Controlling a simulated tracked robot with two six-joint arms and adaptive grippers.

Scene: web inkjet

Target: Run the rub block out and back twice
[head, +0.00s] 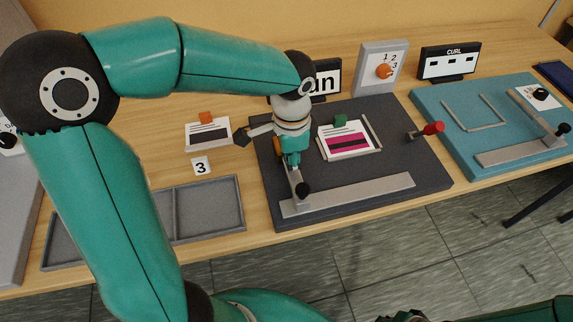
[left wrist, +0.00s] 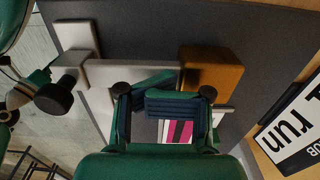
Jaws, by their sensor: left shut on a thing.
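My left gripper (head: 292,160) points down over the dark board (head: 420,170). An orange-brown block, seemingly the rub block (left wrist: 212,68), shows at its fingers in the left wrist view. In the head view the block (head: 278,145) is mostly hidden behind the gripper. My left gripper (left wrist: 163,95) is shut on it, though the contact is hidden. A print card with a magenta patch (head: 350,142) lies right of the gripper, inside a thin frame, with a green cube at its top edge. Part of my right gripper (head: 402,316) seems to show at the bottom edge.
A grey rail (head: 360,194) runs along the board's front, with a short bar and black knob (head: 303,190). A red-handled lever (head: 432,128) is at right. A dial panel (head: 382,66) stands behind. A grey tray (head: 210,207) and card (head: 208,134) lie left.

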